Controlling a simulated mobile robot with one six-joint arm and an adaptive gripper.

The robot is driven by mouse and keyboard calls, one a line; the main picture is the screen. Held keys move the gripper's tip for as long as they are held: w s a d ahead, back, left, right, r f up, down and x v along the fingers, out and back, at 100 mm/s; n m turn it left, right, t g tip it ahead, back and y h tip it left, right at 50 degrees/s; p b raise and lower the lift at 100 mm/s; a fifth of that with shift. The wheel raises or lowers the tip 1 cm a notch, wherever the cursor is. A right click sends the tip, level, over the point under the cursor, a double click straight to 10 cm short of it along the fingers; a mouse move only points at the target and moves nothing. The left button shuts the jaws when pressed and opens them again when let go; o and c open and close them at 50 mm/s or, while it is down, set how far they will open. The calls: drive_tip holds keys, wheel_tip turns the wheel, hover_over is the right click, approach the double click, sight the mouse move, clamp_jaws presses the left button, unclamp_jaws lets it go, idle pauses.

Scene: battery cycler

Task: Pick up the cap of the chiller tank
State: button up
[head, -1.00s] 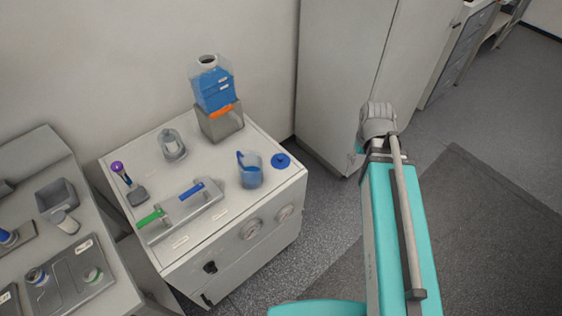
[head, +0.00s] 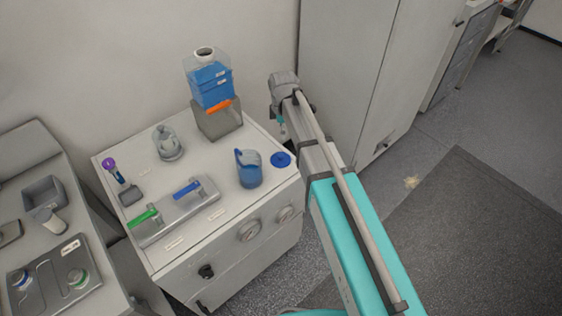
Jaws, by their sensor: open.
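The chiller tank (head: 211,85) is a clear bottle with blue liquid and an open neck. It stands on a grey block with an orange part, at the back of the white cabinet top. A flat round blue cap (head: 281,159) lies on the cabinet top near its right edge. I take it to be the tank's cap. My arm reaches up from the lower right, and its far joint is above and behind the cap. My gripper's fingers do not show; the arm seems to hide them.
A jug with blue liquid (head: 248,170) stands just left of the cap. A glass vessel (head: 167,144), a purple-topped tool (head: 110,165) and a tray with blue and green handles (head: 178,212) are further left. A tall grey cabinet (head: 345,60) stands behind my arm.

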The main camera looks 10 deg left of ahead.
drive_tip(key=shift+a+n, duration=0.3)
drive_tip(key=shift+a, duration=0.15)
drive_tip(key=shift+f, duration=0.15)
drive_tip(key=b, duration=0.9)
hover_over(280, 155)
wheel_tip(280, 155, down, 8)
drive_tip(key=shift+d+f, duration=0.1)
drive_tip(key=shift+f, duration=0.15)
drive_tip(key=shift+f, duration=0.1)
drive_tip(key=shift+f+b, duration=2.45)
drive_tip(key=shift+f, duration=0.05)
drive_tip(key=c, duration=1)
